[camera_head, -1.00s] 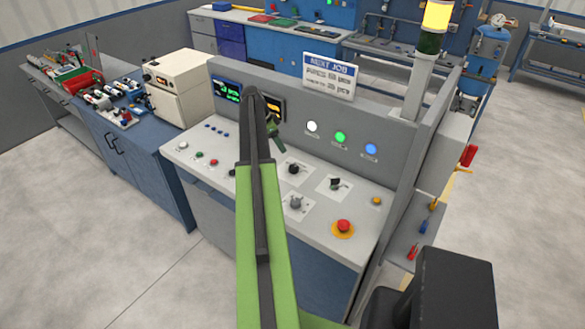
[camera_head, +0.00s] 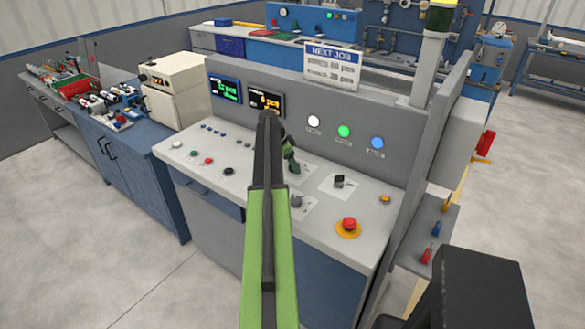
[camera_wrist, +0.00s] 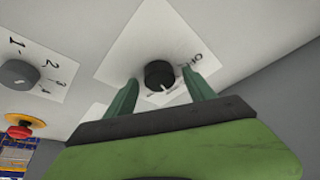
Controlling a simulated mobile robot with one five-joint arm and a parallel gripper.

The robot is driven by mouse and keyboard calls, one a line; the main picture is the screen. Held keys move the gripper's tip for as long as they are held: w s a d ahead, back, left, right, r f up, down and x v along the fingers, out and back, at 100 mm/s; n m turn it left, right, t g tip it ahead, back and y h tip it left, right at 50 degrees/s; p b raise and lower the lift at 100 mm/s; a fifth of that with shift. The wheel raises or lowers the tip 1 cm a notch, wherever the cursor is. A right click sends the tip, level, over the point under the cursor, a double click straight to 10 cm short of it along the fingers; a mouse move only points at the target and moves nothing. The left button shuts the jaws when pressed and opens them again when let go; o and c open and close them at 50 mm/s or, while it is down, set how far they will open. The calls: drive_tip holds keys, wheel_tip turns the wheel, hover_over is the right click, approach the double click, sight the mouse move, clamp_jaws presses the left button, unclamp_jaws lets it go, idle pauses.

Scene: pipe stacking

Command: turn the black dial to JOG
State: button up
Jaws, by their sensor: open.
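A black dial (camera_wrist: 159,74) with a pale pointer mark sits on a white label plate (camera_wrist: 150,30) in the wrist view. The plate's lettering is partly covered and I cannot read it surely. My gripper (camera_wrist: 160,76) is open, with one green finger on each side of this dial. I cannot tell whether the fingers touch it. In the head view my gripper (camera_head: 289,158) is low over the console, and the dial there is hidden behind it. Another black dial (camera_head: 339,181) stands to its right, and a grey dial (camera_head: 296,201) in front.
The grey dial (camera_wrist: 18,74) with numbers shows at the left in the wrist view. A red emergency button (camera_head: 349,224) on a yellow base is at the console's front right. Small buttons (camera_head: 208,161) are at the left. The upright panel (camera_head: 300,112) rises behind.

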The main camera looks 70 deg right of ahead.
drive_tip(key=shift+c, duration=0.3)
drive_tip(key=c, duration=1.3)
drive_tip(key=shift+n, duration=0.3)
drive_tip(key=n+t+h, duration=0.1)
drive_tip(key=n, duration=0.2)
drive_tip(key=shift+s+a, duration=0.15)
drive_tip(key=shift+n+t+h, duration=0.4)
drive_tip(key=shift+n+t, duration=0.4)
drive_tip(key=shift+n, duration=1.3)
